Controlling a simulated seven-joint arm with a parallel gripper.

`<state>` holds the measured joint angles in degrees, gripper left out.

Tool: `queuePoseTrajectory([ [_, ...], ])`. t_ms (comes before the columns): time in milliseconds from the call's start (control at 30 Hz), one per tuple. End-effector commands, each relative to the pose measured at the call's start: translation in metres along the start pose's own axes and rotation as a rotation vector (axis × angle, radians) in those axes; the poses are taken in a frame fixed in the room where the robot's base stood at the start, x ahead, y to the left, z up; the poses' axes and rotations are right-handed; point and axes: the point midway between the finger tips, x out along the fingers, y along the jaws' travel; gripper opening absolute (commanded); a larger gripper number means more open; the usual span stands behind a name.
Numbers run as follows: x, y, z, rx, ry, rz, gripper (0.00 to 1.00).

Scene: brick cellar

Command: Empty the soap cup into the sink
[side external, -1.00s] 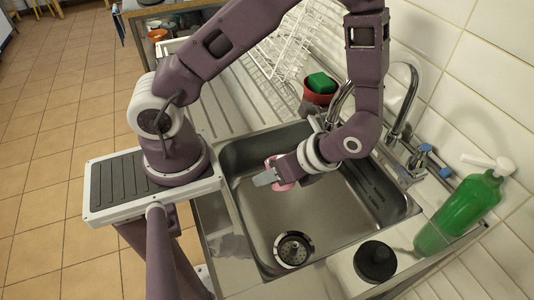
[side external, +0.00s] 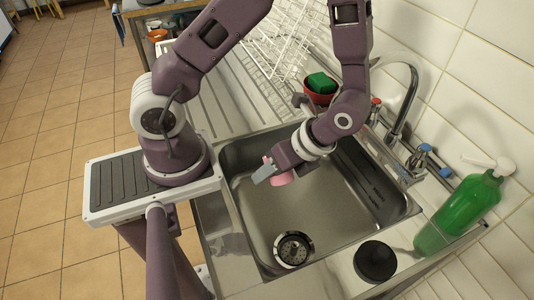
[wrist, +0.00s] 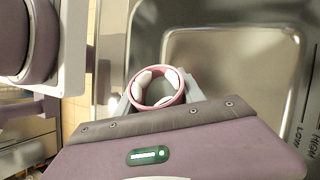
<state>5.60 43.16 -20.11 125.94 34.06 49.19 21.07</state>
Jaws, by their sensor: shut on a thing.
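The soap cup (side external: 283,179) is a small pink cup. My gripper (side external: 266,174) is shut on it and holds it over the sink (side external: 318,207). In the wrist view the cup's round pink mouth (wrist: 158,105) faces the camera, between the two grey fingers (wrist: 158,90). Pale rounded shapes show inside the cup; I cannot tell for certain whether they are soap. In the side view the fingers hide part of the cup, and its exact tilt is unclear. Nothing loose shows on the sink floor.
A drain strainer (side external: 293,249) sits in the sink's near end. A black round item (side external: 375,262) and a green bottle (side external: 459,214) stand at the near right. The faucet (side external: 413,95) and a red pot with a green sponge (side external: 320,86) are behind my wrist.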

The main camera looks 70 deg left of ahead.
Motion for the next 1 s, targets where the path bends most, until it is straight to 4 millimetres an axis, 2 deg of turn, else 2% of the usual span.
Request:
queuePoseTrajectory([
  [1000, -0.0037, 0.0012, 0.0007, 0.049, 0.128, 0.020, 0.05],
])
